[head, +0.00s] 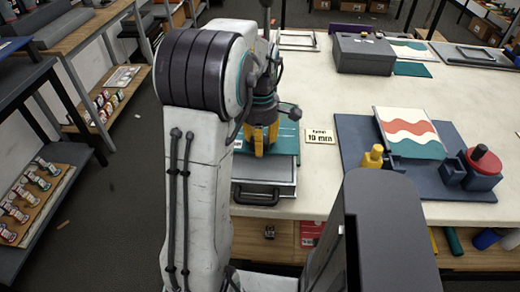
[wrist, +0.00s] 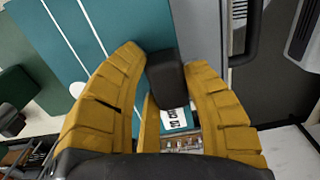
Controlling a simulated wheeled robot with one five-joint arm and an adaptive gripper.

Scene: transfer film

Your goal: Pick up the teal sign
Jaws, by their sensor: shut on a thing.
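The teal sign (head: 284,136) is a flat teal panel by my gripper, over a grey tray-like frame on the table. In the wrist view the teal panel (wrist: 80,38) has thin white lines and fills the upper left. My gripper (head: 259,140) has yellow fingers pointing down at its left part. In the wrist view the fingers (wrist: 168,68) close on a dark grey block at the panel's edge. How the block joins the panel is hidden. A small white label on teal (wrist: 175,118) shows through the gap between the fingers.
A cream card (head: 320,136) reading 10 min lies right of the tray (head: 262,189). A blue-grey board (head: 354,150) holds a striped print (head: 408,130) and a red-topped pot (head: 484,160). A grey box (head: 363,54) stands at the back. The table's middle is clear.

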